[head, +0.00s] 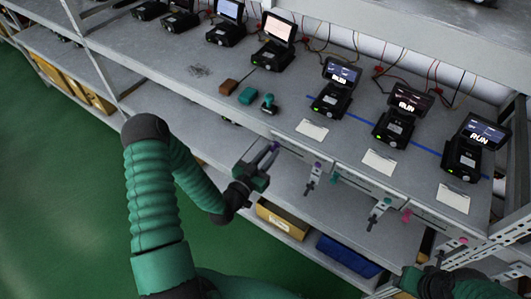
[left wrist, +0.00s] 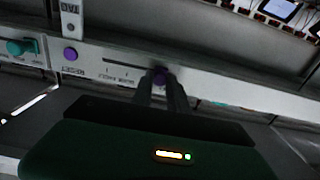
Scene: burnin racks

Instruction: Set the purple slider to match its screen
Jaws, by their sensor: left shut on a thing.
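The purple slider knob (left wrist: 160,76) sits on the front strip of the bench. In the left wrist view it is between my fingertips, at the right end of the visible dark slot (left wrist: 122,64) with small printed marks. My left gripper (head: 270,154) is shut on the knob; the fingers hide part of it. A separate purple button (left wrist: 70,54) is beside the slot; it also shows in the head view (head: 317,165). The nearest screen above (head: 342,73) reads RUN; its smaller text is unreadable. My right gripper (head: 438,262) is at lower right, its fingers unclear.
Two more RUN devices stand to the right, with screens (head: 411,99) and (head: 484,132). Teal and pink controls (head: 334,176) (head: 407,215) continue along the strip. White cards lie on the bench. A lower shelf holds a yellow box (head: 283,219) and a blue bin (head: 347,255).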

